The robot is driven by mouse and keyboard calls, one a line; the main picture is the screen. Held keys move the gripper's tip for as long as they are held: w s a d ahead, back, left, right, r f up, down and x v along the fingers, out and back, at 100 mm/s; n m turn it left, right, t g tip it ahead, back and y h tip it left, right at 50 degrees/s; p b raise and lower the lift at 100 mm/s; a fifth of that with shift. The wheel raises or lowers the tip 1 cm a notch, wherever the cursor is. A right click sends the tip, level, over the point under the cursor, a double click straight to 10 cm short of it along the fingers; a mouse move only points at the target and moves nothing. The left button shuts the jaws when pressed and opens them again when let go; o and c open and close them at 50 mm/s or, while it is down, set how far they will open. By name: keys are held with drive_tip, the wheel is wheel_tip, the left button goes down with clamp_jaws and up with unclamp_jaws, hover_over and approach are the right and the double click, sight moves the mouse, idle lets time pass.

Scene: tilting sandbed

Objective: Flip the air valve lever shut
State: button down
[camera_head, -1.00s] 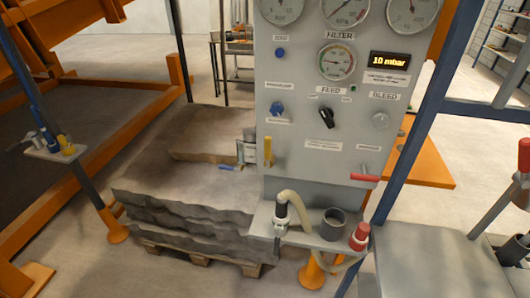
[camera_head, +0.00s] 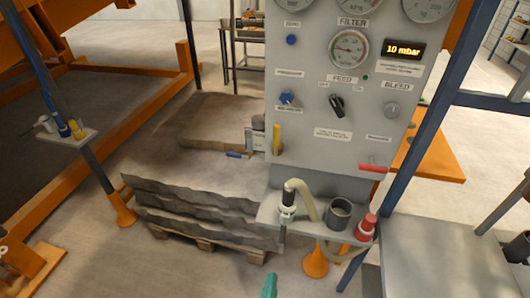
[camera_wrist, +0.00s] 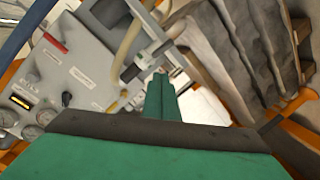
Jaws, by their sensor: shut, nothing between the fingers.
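The grey gauge panel (camera_head: 310,155) carries a red lever (camera_head: 373,168), lying horizontal at its lower right, and a yellow lever (camera_head: 276,138), upright at its lower left edge. A small blue handle (camera_head: 238,155) sits just left of the panel. The labels are too small to tell which is the air valve lever. My gripper (camera_head: 270,284) shows as a green tip at the bottom edge, in front of and below the panel. In the wrist view my green gripper (camera_wrist: 160,92) is shut and empty, apart from the red lever (camera_wrist: 54,42).
A shelf below the panel holds a hose fitting (camera_head: 287,197), a dark cup (camera_head: 339,212) and a red-capped part (camera_head: 367,226). A layered grey block (camera_head: 190,205) lies on a pallet at left. A blue post (camera_head: 425,125) stands right of the panel.

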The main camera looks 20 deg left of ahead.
sight(276, 142)
drive_tip(key=w+a+r+n+t, duration=0.1)
drive_tip(key=w+a+r+n, duration=0.5)
drive_tip(key=w+a+r, duration=0.5)
drive_tip(key=w+a+r+n+h, duration=0.1)
drive_tip(key=w+a+r, duration=0.1)
drive_tip(key=r, duration=0.5)
drive_tip(key=w+a+r+n+t, duration=0.1)
drive_tip(key=w+a+r, duration=0.1)
drive_tip(key=w+r, duration=0.2)
wheel_tip(276, 142, up, 3)
drive_tip(key=shift+w+r+h, duration=0.15)
drive_tip(key=shift+r+h, duration=0.05)
drive_tip(key=shift+h, duration=0.2)
drive_tip(key=shift+w, duration=0.1)
drive_tip(key=w+d, duration=0.3)
drive_tip(key=w, duration=0.8)
drive_tip(key=shift+d, duration=0.25)
